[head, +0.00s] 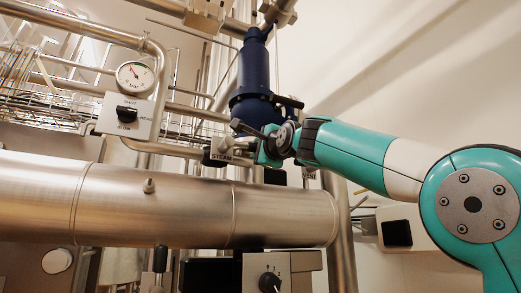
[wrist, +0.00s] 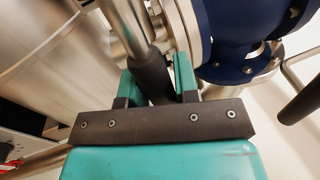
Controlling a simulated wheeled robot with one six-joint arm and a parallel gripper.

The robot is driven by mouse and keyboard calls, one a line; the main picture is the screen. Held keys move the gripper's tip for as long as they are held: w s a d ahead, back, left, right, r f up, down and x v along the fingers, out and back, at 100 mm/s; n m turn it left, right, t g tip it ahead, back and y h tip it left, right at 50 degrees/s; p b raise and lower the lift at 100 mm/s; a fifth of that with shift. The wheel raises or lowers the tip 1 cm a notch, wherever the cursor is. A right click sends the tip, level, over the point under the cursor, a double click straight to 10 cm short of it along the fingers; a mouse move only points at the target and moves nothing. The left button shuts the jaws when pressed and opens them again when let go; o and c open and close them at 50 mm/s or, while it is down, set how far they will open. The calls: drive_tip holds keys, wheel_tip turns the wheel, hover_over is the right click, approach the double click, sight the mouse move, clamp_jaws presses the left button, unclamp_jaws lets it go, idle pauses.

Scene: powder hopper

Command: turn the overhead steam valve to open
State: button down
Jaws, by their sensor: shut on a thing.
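The steam valve's black-sleeved lever (wrist: 151,75) runs between the two teal fingers of my gripper (wrist: 158,70) in the wrist view, with its bare steel rod continuing up and left. In the head view my gripper (head: 266,151) is at the label reading STEAM (head: 222,156), below a dark blue valve body (head: 253,78). A black lever (head: 248,128) sticks out up and left from my gripper there. My gripper is shut on the lever. The valve's pivot is hidden behind my gripper in the head view.
A large steel pipe (head: 150,205) crosses below my gripper. A gauge (head: 135,77) and a black-knobbed switch plate (head: 127,114) are at the left. Another black lever (head: 288,101) juts from the blue body. A second knob box (head: 270,280) is below the pipe.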

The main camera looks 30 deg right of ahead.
drive_tip(key=shift+w+f, duration=0.45)
drive_tip(key=shift+f, duration=0.3)
drive_tip(key=c, duration=0.9)
unclamp_jaws()
drive_tip(key=shift+w, duration=0.1)
drive_tip(key=shift+c, duration=0.2)
drive_tip(key=shift+r, duration=0.1)
drive_tip(key=b+v, duration=0.8)
drive_tip(key=v, duration=0.9)
drive_tip(key=shift+s+r+b, duration=0.35)
drive_tip(key=shift+s+b, duration=0.05)
drive_tip(key=shift+s, duration=0.05)
